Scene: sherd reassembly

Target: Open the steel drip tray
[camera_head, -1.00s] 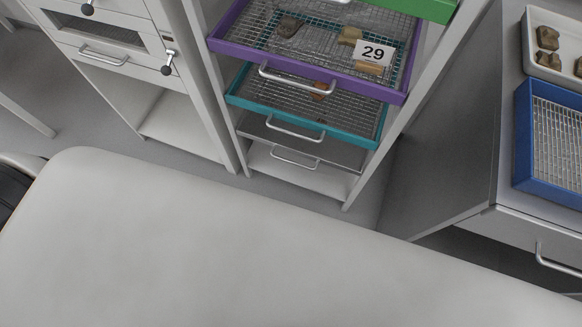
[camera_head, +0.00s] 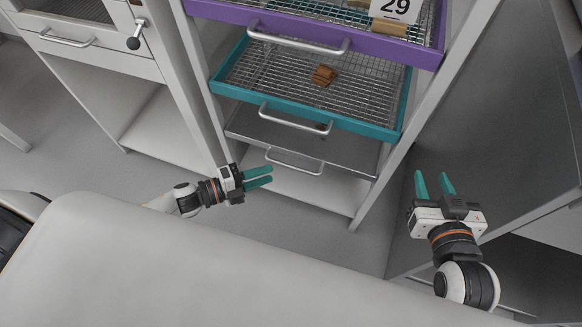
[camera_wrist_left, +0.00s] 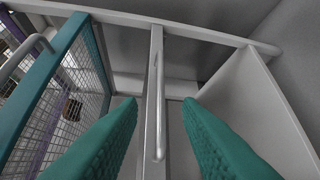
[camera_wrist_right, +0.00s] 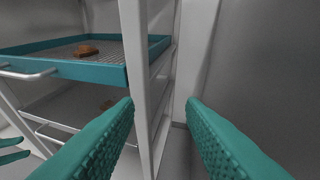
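The steel drip tray (camera_head: 335,151) is the grey, shallow tray under the teal tray in the rack. It is pushed in, with its bar handle (camera_head: 294,163) at the front. My left gripper (camera_head: 271,176) is open and empty, just left of this handle. In the left wrist view the drip tray's handle (camera_wrist_left: 160,120) shows between the two spread teal fingers, not held. My right gripper (camera_head: 433,174) is open and empty, to the right of the rack. The right wrist view shows the drip tray's handle (camera_wrist_right: 50,135) at left and a rack post between the fingers.
The teal mesh tray (camera_head: 395,133), holding a brown sherd (camera_head: 324,75), sits above the drip tray. A purple tray (camera_head: 420,57) with a "29" card is higher. A white cabinet (camera_head: 110,65) stands left, and a grey side panel (camera_head: 480,120) right of the rack.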

